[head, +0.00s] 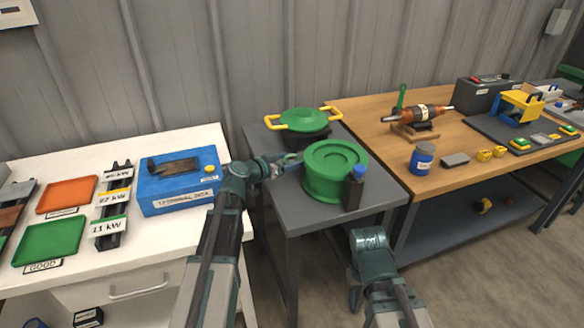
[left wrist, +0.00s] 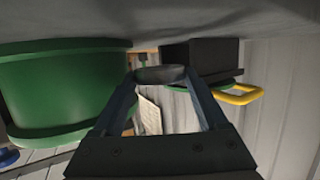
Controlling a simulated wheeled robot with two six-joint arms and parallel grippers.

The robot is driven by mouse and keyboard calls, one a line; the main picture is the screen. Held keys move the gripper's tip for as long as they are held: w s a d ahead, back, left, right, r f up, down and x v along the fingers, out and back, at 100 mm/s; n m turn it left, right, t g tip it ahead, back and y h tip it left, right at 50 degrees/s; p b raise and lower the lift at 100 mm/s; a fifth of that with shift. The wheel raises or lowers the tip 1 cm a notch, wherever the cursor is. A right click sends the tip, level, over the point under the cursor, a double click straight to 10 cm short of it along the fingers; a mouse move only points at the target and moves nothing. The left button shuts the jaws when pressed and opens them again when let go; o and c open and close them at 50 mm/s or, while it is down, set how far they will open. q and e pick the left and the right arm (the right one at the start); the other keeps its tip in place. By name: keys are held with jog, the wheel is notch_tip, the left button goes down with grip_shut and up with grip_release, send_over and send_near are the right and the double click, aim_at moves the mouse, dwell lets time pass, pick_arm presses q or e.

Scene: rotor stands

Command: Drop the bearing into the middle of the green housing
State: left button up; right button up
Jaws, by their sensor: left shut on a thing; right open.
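The green housing (head: 322,186) is a round drum with concentric rings on its top, standing on the grey stand. It also shows large at the left of the left wrist view (left wrist: 62,85). My left gripper (head: 287,163) is beside the housing, on its left, low near the stand. It is shut on a dark grey ring-shaped part, which looks like the bearing (left wrist: 160,75), held between the fingertips. In the head view this part is hard to make out. My right gripper (head: 369,238) is open and empty in front of the stand.
A green lid with yellow handles (head: 305,119) sits on a dark block behind the housing. A dark bottle with a blue cap (head: 354,188) stands at the housing's front right. A blue terminal box (head: 178,190) is on the white table at left. The stand's front right corner is bare.

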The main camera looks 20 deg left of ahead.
pick_arm(q)
jog(key=shift+w+d, duration=0.1)
jog(key=shift+w, duration=0.15)
jog(key=shift+w+d, duration=0.25)
jog(key=shift+w, duration=0.25)
notch_tip(320, 180, down, 4)
jog(key=b, duration=0.3)
jog(key=shift+s+r+b, duration=0.1)
jog(key=shift+r+b, duration=0.1)
jog(key=shift+b, duration=0.1)
jog(key=shift+f, duration=0.1)
jog(key=o, duration=1.3)
